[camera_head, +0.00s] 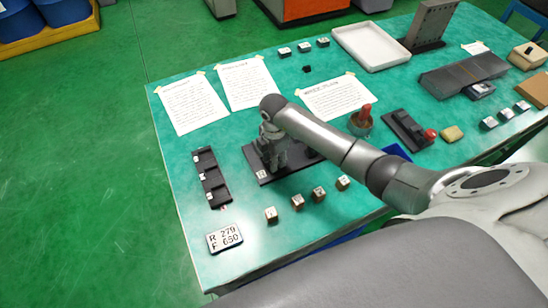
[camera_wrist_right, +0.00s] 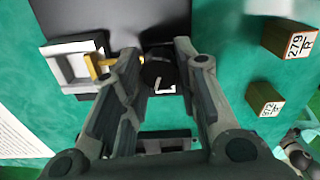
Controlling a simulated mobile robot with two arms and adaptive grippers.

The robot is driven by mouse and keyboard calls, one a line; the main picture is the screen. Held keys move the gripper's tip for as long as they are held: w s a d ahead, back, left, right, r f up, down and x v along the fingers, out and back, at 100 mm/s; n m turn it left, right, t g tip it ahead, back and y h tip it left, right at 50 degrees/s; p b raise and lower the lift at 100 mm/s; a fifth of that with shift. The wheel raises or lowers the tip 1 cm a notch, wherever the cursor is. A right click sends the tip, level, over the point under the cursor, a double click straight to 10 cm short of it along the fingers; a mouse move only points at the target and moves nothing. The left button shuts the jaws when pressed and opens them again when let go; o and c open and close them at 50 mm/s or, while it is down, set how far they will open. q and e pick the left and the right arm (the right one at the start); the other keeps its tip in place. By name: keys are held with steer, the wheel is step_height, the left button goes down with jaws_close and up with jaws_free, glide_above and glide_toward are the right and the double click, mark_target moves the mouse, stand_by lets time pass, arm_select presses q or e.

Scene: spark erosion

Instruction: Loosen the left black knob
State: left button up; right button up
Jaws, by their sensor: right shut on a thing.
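My right gripper (camera_head: 273,158) points down over a dark fixture plate (camera_head: 258,174) on the green table. In the right wrist view, the fingers of the gripper (camera_wrist_right: 161,62) are closed around a round black knob (camera_wrist_right: 158,75) with a white mark on its face. The knob stands at the edge of the dark plate (camera_wrist_right: 130,18). A white square frame with a brass-coloured piece (camera_wrist_right: 100,66) sits beside the knob, to its left in that view. In the head view the gripper hides the knob. My left gripper is not in view.
Several small labelled blocks (camera_head: 319,194) stand in front of the plate. A black rack (camera_head: 211,178) and a number plate (camera_head: 225,238) lie to the left. Paper sheets (camera_head: 193,103) lie behind. A red-handled tool (camera_head: 362,117) and a white tray (camera_head: 371,46) are farther right.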

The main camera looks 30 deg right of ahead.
steer(key=shift+n+b, duration=0.55)
steer(key=shift+n, duration=0.55)
steer(key=n+b, duration=0.1)
steer(key=n, duration=0.1)
steer(key=shift+f+n, duration=0.1)
steer(key=shift+n, duration=0.3)
steer(key=n+b, duration=0.3)
steer(key=n, duration=0.2)
steer(key=shift+b, duration=0.4)
steer(key=n+b, duration=0.5)
steer(key=n, duration=0.1)
steer(key=shift+d+f+n, duration=0.1)
steer(key=shift+n, duration=0.3)
steer(key=shift+r+n+b, duration=0.2)
steer(key=shift+n+b, duration=1.8)
steer(key=shift+n, duration=0.5)
steer(key=o, duration=1)
